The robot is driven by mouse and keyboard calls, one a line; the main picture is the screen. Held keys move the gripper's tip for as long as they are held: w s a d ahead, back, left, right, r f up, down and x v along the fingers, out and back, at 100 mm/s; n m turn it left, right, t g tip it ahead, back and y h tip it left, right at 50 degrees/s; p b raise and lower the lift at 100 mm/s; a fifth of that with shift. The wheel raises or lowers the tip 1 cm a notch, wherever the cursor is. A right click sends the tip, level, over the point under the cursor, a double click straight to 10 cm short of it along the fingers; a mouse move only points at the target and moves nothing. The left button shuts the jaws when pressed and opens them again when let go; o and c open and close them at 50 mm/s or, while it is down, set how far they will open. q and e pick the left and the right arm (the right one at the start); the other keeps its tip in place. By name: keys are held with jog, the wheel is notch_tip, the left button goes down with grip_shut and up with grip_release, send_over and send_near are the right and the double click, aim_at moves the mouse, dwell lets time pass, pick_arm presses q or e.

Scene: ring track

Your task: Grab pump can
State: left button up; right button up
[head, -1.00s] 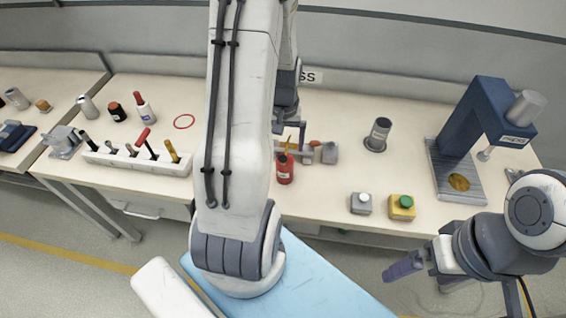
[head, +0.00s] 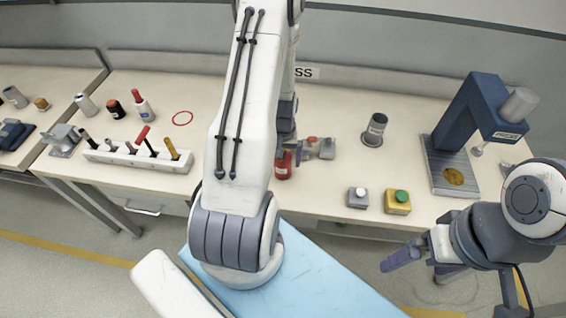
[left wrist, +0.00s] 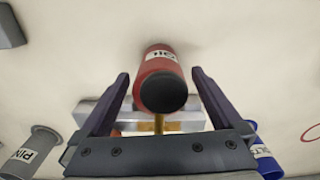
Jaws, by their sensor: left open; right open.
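The red pump can (head: 283,166) stands on the bench; my left arm partly hides it in the head view. In the left wrist view the can (left wrist: 160,65) shows its dark round end and a white label, with a brass-coloured part below it. My left gripper (head: 288,148) is at the can. In the left wrist view its open fingers (left wrist: 162,85) lie either side of the can, with gaps on both sides. Whether they are at its full depth I cannot tell. My right gripper (head: 404,256) is open and empty, in front of the bench at right.
A grey fixture (head: 318,148) stands close beside the can. A dark cup (head: 375,130), a grey button box (head: 358,197), a yellow button box (head: 398,202) and a blue press (head: 468,115) are to the right. A tool rack (head: 135,157) and a red ring mark (head: 182,118) are left.

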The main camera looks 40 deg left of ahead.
pick_arm(q)
jog(key=c, duration=1.5)
jog(key=shift+c, duration=0.3)
jog(key=shift+r, duration=0.15)
